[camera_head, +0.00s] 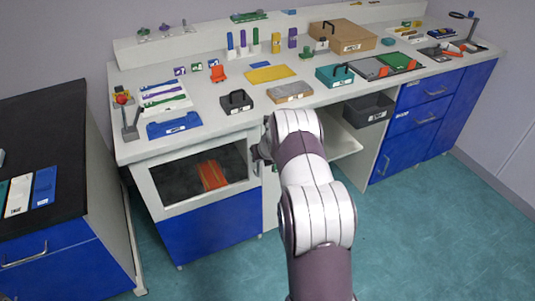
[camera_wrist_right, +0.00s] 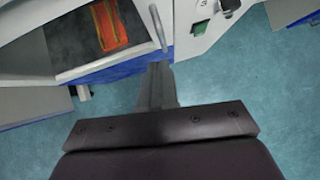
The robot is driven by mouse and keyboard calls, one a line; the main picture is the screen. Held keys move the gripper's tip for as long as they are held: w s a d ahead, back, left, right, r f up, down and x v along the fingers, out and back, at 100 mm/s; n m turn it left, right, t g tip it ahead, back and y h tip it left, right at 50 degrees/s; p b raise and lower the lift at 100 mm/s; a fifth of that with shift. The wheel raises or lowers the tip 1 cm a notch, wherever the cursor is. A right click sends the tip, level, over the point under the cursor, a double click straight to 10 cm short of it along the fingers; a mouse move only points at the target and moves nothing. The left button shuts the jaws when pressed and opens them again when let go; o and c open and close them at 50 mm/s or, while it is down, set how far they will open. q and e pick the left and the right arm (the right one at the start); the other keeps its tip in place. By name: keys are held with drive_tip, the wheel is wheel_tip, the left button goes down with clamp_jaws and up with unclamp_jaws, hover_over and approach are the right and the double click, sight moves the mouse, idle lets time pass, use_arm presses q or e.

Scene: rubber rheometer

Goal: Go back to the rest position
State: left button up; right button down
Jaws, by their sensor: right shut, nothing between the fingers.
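My right arm reaches from the bottom of the head view to the front of the bench. Its gripper (camera_head: 262,152) is partly hidden behind my own wrist, at the right edge of a dark-windowed chamber (camera_head: 170,182). In the right wrist view my gripper (camera_wrist_right: 158,68) is shut and empty, its fingers together. A grey bar handle (camera_wrist_right: 158,28) lies just ahead of the fingertips; I cannot tell whether they touch. An orange-red item (camera_wrist_right: 110,25) shows inside the chamber, and also in the head view (camera_head: 211,175). My left gripper is not in view.
The bench top (camera_head: 215,115) holds several trays, boxes and tools. A dark grey bin (camera_head: 368,110) sits on the right below the top. A black-topped cabinet (camera_head: 50,135) stands at left. The green floor (camera_head: 430,235) is clear at right.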

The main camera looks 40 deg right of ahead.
drive_tip(key=v, duration=0.6)
drive_tip(key=shift+r, duration=0.15)
drive_tip(key=shift+s, duration=0.15)
